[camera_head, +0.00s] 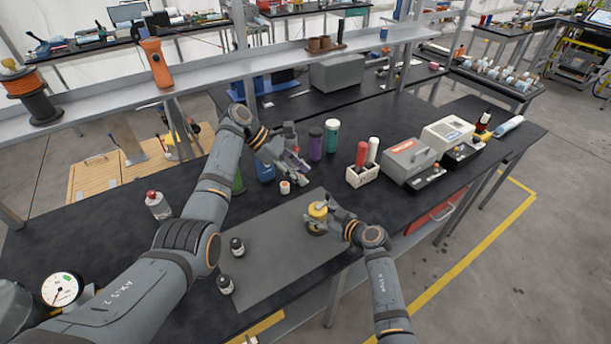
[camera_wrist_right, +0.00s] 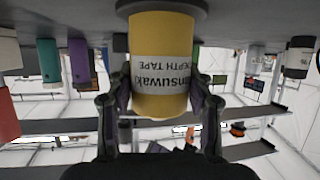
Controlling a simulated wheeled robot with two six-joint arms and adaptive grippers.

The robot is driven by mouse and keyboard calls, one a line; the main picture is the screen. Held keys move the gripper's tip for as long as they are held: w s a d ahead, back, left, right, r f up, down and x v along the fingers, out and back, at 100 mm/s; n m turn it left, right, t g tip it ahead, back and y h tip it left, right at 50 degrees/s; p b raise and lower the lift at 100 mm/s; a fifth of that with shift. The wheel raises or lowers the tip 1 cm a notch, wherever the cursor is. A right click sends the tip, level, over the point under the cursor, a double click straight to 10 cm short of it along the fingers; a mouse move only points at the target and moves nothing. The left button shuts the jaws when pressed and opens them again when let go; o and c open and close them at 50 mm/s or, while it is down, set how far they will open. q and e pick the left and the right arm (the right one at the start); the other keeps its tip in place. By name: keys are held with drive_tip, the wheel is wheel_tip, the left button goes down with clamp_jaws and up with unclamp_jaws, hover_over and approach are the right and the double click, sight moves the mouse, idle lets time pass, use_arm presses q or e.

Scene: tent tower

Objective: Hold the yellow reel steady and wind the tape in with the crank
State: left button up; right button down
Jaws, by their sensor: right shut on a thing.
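The yellow reel (camera_head: 317,212) stands on the grey mat near the table's front edge. My right gripper (camera_head: 331,216) is shut on it from the right. In the right wrist view, which is upside down, the reel (camera_wrist_right: 160,62) fills the middle, with a white label reading DEPTH TAPE and one finger of the right gripper (camera_wrist_right: 158,100) on each side. My left gripper (camera_head: 299,170) is over the table behind the reel, apart from it. Its fingers are too small to tell open from shut. The crank and the tape cannot be made out.
The grey mat (camera_head: 285,255) holds two small dark bottles (camera_head: 237,247) at its left. A small white-and-orange container (camera_head: 285,187), purple (camera_head: 315,143) and teal (camera_head: 332,135) cylinders stand behind the reel.

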use_arm(q)
drive_tip(key=n+t+h, duration=0.3)
drive_tip(key=n+t, duration=0.3)
drive_tip(key=t, duration=0.1)
approach(329, 193)
drive_tip(key=x, duration=1)
drive_tip(key=shift+f, duration=0.2)
drive_tip(key=shift+g, duration=0.3)
clamp_jaws()
